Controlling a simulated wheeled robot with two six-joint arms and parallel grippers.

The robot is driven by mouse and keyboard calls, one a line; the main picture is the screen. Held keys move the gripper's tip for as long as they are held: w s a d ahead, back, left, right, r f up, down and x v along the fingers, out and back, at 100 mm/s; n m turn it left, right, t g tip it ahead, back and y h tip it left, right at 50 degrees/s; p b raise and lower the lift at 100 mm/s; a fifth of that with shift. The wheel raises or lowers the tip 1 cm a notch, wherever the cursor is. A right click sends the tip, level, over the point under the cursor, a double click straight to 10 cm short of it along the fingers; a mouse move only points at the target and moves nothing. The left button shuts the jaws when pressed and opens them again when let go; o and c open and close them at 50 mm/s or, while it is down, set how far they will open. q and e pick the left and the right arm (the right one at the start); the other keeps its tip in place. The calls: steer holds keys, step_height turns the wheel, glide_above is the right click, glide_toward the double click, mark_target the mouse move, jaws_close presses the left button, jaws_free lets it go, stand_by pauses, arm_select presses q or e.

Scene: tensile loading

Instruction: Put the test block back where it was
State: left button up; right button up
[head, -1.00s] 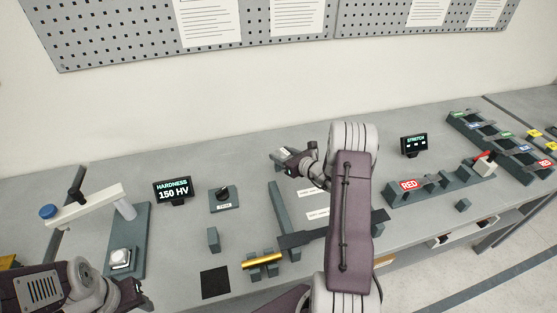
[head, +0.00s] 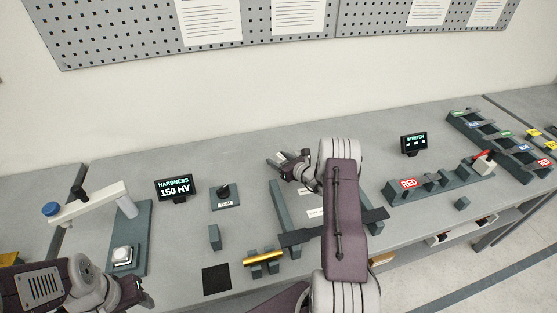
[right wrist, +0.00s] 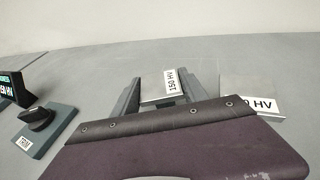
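A pale test block (right wrist: 155,87) with a "150 HV" label shows in the right wrist view. It lies on the grey bench between the fingers of my right gripper (right wrist: 168,95). The fingers look spread, one on each side of it. My purple arm hides its near part. The hardness tester (head: 90,204) stands at left with a pale pad (head: 123,255).
A second pale plate (right wrist: 240,84) with a partly hidden "HV" label lies right of the block. The hardness display (head: 175,189) reads 150 HV. A knob box (head: 225,195), a brass bar (head: 265,257) on supports and a red-labelled fixture (head: 440,185) stand around.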

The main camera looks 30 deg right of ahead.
steer(key=o, duration=0.3)
steer(key=shift+r, duration=0.2)
steer(key=v, duration=1.2)
steer(key=shift+b, duration=0.3)
